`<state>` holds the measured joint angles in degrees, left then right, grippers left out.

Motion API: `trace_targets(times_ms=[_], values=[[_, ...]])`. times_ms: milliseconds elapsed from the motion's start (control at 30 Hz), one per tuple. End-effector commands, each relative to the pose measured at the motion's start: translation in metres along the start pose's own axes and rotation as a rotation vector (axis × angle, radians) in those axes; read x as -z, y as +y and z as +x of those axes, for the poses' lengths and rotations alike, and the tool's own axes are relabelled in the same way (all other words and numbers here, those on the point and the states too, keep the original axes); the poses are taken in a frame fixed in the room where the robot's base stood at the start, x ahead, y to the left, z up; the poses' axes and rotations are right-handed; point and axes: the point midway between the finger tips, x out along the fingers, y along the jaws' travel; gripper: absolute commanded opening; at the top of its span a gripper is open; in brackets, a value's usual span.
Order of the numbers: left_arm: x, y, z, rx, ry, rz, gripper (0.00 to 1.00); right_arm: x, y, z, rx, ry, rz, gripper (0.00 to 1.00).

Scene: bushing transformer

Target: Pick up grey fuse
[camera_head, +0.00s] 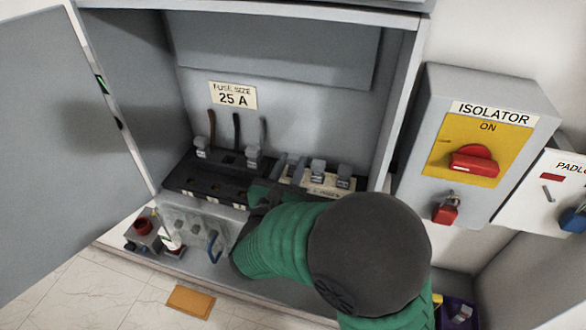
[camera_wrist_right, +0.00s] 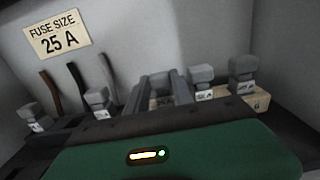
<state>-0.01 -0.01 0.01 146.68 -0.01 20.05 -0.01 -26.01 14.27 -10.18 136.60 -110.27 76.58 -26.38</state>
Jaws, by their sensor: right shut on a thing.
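My right gripper (camera_head: 289,168) reaches into the open cabinet, its forearm hiding part of the fuse row. In the right wrist view its two grey fingers (camera_wrist_right: 163,80) are closed around a grey fuse (camera_wrist_right: 161,97) in the row, which is mostly hidden between them. It cannot be seen whether that fuse is clear of its holder. Other grey fuses stand upright to the left (camera_head: 252,156) and to the right (camera_head: 318,167), and also show in the wrist view (camera_wrist_right: 202,80). My left gripper is not in view.
The cabinet door (camera_head: 45,150) stands open at left. A fuse size label (camera_head: 232,95) and three cables are on the back wall. A clear cover (camera_head: 195,228) and small parts are in front. An isolator box (camera_head: 480,150) with a red switch is at right.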

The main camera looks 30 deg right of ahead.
Motion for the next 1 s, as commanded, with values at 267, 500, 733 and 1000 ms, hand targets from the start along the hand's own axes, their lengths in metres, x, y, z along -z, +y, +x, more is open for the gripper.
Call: trace_targets(times_ms=[267,500,733,1000], values=[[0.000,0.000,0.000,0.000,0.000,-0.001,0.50,-0.010,0.002,-0.001,-0.006,0.003,0.004,0.00],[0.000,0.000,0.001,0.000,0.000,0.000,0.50,-0.065,0.001,-0.001,-0.007,-0.001,0.013,0.00],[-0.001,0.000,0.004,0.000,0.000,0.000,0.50,-0.139,0.000,-0.001,-0.005,0.000,0.012,0.00],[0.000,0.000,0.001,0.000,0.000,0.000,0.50,-0.183,0.001,-0.001,-0.005,0.002,0.003,0.00]])
